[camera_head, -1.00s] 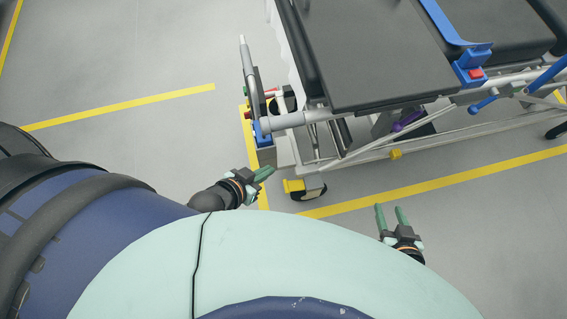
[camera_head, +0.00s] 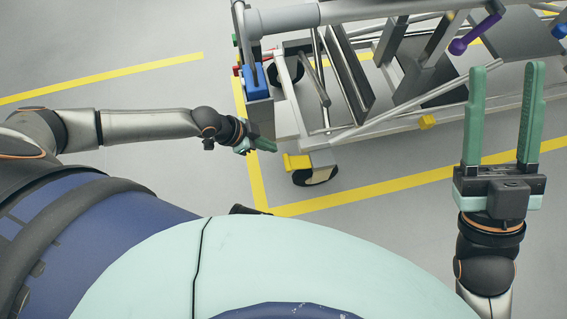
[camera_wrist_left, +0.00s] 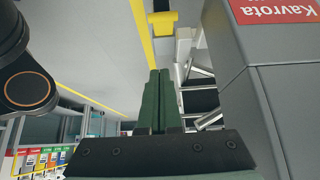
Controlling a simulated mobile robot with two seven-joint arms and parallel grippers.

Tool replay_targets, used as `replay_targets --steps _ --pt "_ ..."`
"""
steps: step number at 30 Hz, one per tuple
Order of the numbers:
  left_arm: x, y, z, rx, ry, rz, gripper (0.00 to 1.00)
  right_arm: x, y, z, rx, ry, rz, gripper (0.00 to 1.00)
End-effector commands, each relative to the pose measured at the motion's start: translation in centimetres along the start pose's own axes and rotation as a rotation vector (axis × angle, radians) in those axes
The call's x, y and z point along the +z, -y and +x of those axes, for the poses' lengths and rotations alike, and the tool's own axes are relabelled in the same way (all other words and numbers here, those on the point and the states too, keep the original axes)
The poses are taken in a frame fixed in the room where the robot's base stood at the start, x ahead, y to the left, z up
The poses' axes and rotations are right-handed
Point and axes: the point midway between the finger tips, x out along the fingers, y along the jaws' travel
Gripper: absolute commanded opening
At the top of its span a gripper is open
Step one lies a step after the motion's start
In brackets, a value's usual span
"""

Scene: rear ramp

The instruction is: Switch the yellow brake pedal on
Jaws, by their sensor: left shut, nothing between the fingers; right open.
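The yellow brake pedal (camera_head: 297,162) sticks out at the near corner of the wheeled stretcher (camera_head: 380,135), just above a black caster wheel. It shows again at the top of the left wrist view (camera_wrist_left: 162,22), ahead of the fingertips. My left gripper (camera_head: 270,146) is shut and empty. In the head view its tips appear a little up and left of the pedal, with a gap between. The left wrist view shows its green fingers (camera_wrist_left: 158,74) pressed together. My right gripper (camera_head: 506,66) is open and empty, pointing up in the picture, right of the pedal.
A grey post with a blue part (camera_head: 255,80) stands close beside my left gripper. Another yellow part (camera_head: 427,122) sits on the stretcher's lower frame. A purple-tipped lever (camera_head: 470,38) is higher up. Yellow lines (camera_head: 400,188) mark the grey floor, which is clear left of the stretcher.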

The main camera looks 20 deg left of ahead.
Motion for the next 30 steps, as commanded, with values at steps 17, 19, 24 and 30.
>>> replay_targets --steps 17,19,24,30 --pt "1.4 0.9 0.7 -0.004 0.023 0.000 0.00 -0.7 0.3 -0.5 -0.006 -0.049 -0.007 0.50" --pt "1.4 0.9 1.6 -0.004 0.022 0.000 0.00 -0.3 0.5 -0.8 -0.006 -0.048 -0.002 0.50" --pt "1.6 0.9 4.9 -0.002 0.022 0.000 0.00 0.9 1.1 -1.9 -0.009 -0.042 0.019 0.50" --pt "1.7 0.9 9.4 -0.004 0.022 0.000 0.00 2.7 2.1 -3.4 -0.020 -0.030 0.012 0.50"
